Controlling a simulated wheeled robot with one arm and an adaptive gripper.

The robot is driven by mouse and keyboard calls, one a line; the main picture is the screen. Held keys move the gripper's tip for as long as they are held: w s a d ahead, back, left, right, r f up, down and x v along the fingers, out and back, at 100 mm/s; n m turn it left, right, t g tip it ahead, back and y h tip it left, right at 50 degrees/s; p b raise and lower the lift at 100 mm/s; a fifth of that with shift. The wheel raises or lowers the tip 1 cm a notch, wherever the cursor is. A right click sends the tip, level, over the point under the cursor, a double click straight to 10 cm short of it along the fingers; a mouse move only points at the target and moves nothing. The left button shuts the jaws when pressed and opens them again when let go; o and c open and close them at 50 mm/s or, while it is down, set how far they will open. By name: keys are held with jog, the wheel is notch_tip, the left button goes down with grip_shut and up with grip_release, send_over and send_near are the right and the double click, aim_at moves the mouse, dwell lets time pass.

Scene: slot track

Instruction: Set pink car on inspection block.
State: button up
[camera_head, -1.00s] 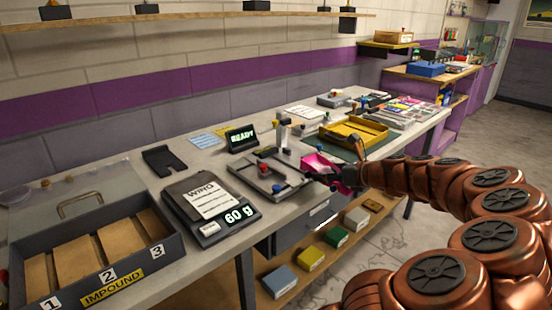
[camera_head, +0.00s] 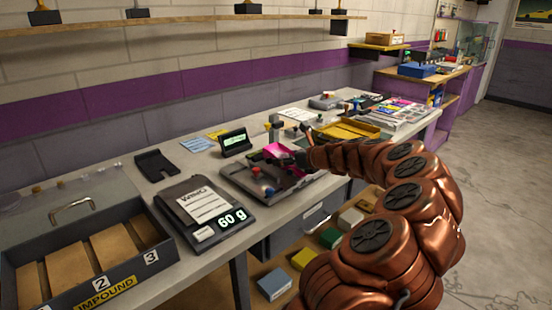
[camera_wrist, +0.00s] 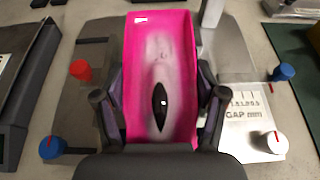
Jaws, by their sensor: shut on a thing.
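The pink car (camera_head: 274,150) is in my gripper (camera_head: 290,157), above a grey plate with coloured knobs (camera_head: 238,177) on the bench. In the wrist view the pink car (camera_wrist: 160,45) lies lengthwise between the two dark fingers of my gripper (camera_wrist: 160,95), which press on its sides. Under it the grey plate (camera_wrist: 230,65) shows, with red, blue and white knobs and a "GAP mm" label. This plate looks like the inspection block, but no name on it is readable. I cannot tell whether the car touches it. The car hides the plate's middle.
A scale (camera_head: 235,218) reading 60 g stands left of the plate, with a small display (camera_head: 235,142) behind. A yellow tray (camera_head: 348,131) lies to the right. The impound box (camera_head: 140,273) is at the front left.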

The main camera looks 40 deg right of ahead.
aim_at(277, 155)
jog(key=shift+w, duration=0.4)
jog(key=w, duration=0.3)
jog(key=shift+w+f, duration=0.3)
jog(key=shift+f, duration=0.45)
jog(key=shift+f, duration=0.45)
jog(key=o, duration=1.3)
